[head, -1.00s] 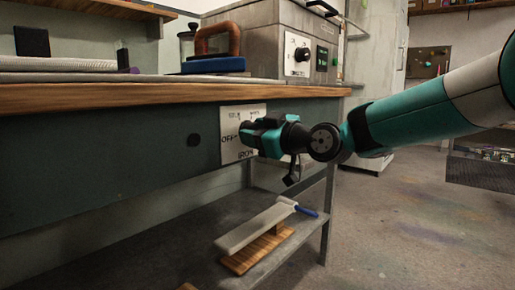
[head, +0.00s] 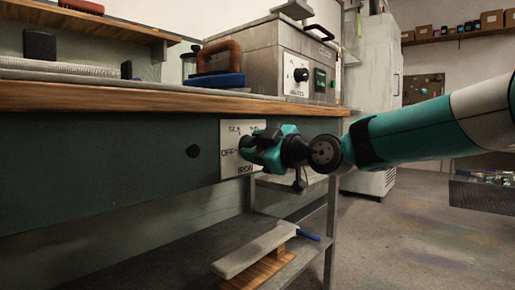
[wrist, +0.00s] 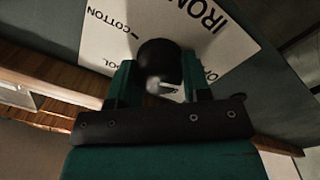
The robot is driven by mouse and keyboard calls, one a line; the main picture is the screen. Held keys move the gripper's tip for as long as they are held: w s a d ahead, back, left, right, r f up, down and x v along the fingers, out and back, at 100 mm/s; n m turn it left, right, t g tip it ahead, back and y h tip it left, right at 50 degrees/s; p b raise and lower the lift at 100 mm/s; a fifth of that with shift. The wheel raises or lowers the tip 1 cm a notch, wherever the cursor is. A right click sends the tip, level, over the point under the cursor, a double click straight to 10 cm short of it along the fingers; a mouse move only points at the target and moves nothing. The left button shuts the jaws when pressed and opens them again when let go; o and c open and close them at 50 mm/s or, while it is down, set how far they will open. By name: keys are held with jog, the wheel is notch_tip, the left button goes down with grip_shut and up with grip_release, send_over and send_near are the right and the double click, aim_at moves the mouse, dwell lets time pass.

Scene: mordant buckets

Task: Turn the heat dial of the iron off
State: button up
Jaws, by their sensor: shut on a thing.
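The heat dial (wrist: 158,55) is a round black knob with a pale patch on its near face. It sits on a white label plate (head: 229,132) on the dark front of the bench. The plate reads "OFF" at the left and "IRON" below in the head view. In the wrist view it shows "IRON" and "COTTON", tilted. My gripper (wrist: 159,80) is at the plate, shut on the dial with a finger on each side. In the head view my gripper (head: 249,147) hides the dial, and its pointer direction cannot be told.
A brown-handled tool (head: 219,58) rests on a blue pad (head: 214,80) on the worktop (head: 120,97). A steel unit (head: 262,50) with its own black knob stands beside it.

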jog(key=shift+s+a+r, duration=0.1)
jog(key=shift+a+r, duration=0.05)
jog(key=shift+a, duration=0.1)
jog(key=o, duration=0.9)
jog(key=shift+a, duration=0.1)
jog(key=shift+d, duration=0.2)
jog(key=shift+s+d, duration=0.2)
jog(key=shift+d, duration=0.25)
jog(key=p+v, duration=0.2)
jog(key=v, duration=1.4)
jog(key=shift+s, duration=0.25)
jog(key=shift+p, duration=0.3)
